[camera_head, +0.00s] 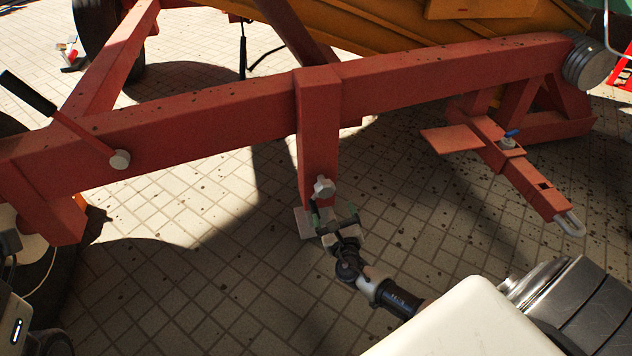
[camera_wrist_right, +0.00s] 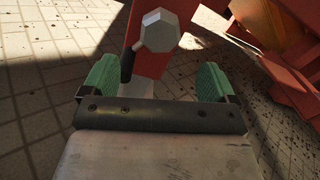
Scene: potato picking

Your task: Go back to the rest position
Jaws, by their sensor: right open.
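My right gripper (camera_head: 336,220) is at the lower end of the red upright post, close to a grey metal knob (camera_head: 324,187) on it. In the right wrist view the gripper (camera_wrist_right: 158,80) has its two green fingers wide apart, with nothing between them. The faceted grey knob (camera_wrist_right: 160,31) with a short black handle (camera_wrist_right: 128,64) shows ahead of the fingers, against the red post (camera_wrist_right: 150,65). I cannot tell how far the knob is from the fingertips. My left gripper is not in view.
A long red beam (camera_head: 200,115) of a machine frame crosses the view, with a black-gripped lever (camera_head: 60,120) at left. A red hitch with a metal loop (camera_head: 570,224) juts out at right.

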